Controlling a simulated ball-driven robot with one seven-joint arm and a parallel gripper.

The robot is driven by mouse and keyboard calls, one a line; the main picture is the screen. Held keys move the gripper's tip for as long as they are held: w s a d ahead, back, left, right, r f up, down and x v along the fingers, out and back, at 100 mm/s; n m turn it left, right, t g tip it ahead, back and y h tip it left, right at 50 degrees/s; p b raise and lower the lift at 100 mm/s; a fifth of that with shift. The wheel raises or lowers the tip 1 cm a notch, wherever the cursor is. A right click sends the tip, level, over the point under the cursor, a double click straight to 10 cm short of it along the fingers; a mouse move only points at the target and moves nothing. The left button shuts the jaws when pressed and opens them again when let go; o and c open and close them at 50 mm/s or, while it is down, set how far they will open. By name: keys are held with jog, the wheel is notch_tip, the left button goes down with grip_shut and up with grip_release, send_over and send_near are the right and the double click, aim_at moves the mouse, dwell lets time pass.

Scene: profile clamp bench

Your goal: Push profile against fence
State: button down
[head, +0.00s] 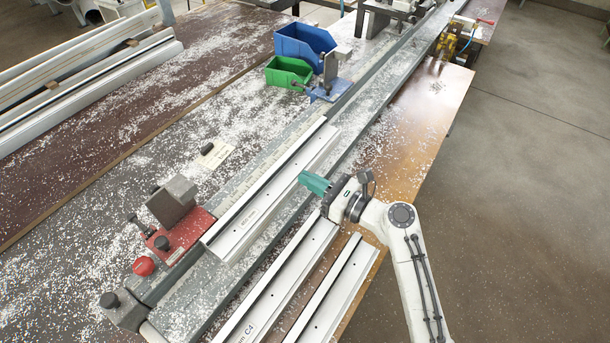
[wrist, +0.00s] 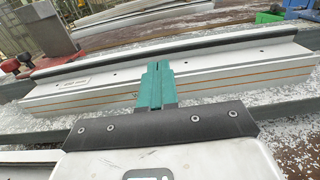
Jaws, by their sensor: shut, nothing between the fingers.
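The profile (head: 268,192) is a long silver bar with a black strip along its far side. It lies lengthwise on the grey bench rail, and its near end is close to the red stop block (head: 180,240). It also spans the wrist view (wrist: 90,96). The fence (head: 272,150) appears as the grey straight edge along the profile's left side; I cannot tell whether they touch. My gripper (head: 303,178) has teal fingers, shut and empty, at the profile's right side, opposite the fence. In the wrist view the fingertips (wrist: 157,67) overlap the profile's near face; contact is unclear.
Two more profiles (head: 335,290) lie on the near side, below my gripper. A blue bin (head: 303,42) and a green bin (head: 288,72) stand beyond the fence, near a blue-based clamp (head: 328,90). White chips cover the bench. Open floor lies to the right.

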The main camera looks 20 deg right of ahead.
jog(key=b+v, duration=0.1)
jog(key=v, duration=0.7)
jog(key=shift+s+d, duration=0.2)
jog(key=shift+s, duration=0.05)
jog(key=shift+f, duration=0.1)
